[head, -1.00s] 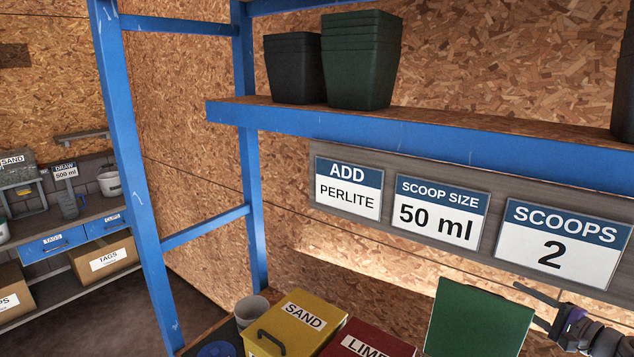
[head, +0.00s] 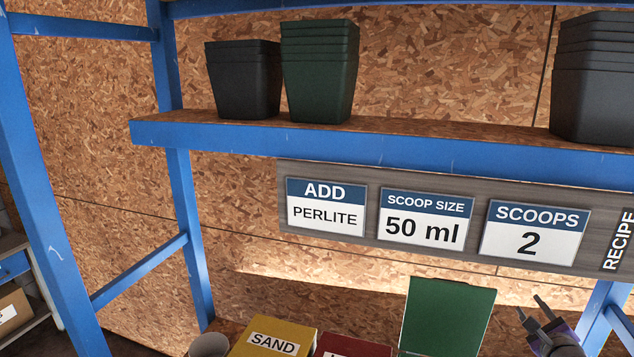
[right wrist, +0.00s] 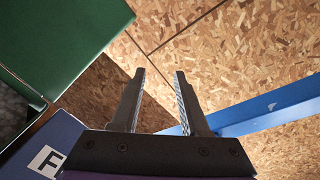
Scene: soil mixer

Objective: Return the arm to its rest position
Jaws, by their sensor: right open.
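My right gripper (head: 531,312) is at the lower right of the head view, to the right of a raised green lid (head: 447,316). In the right wrist view its two fingers (right wrist: 158,95) stand apart with nothing between them. The green lid (right wrist: 75,40) and part of a green box with pale grains inside show at the left of that view, apart from the fingers. My left gripper is not in view.
A blue shelf (head: 360,150) holds stacked pots (head: 318,75) above three signs reading add perlite, 50 ml and scoops 2 (head: 532,236). Below stand a yellow SAND box (head: 272,342), a red box (head: 350,347) and a grey cup (head: 209,345). A blue post (head: 605,310) stands right of the gripper.

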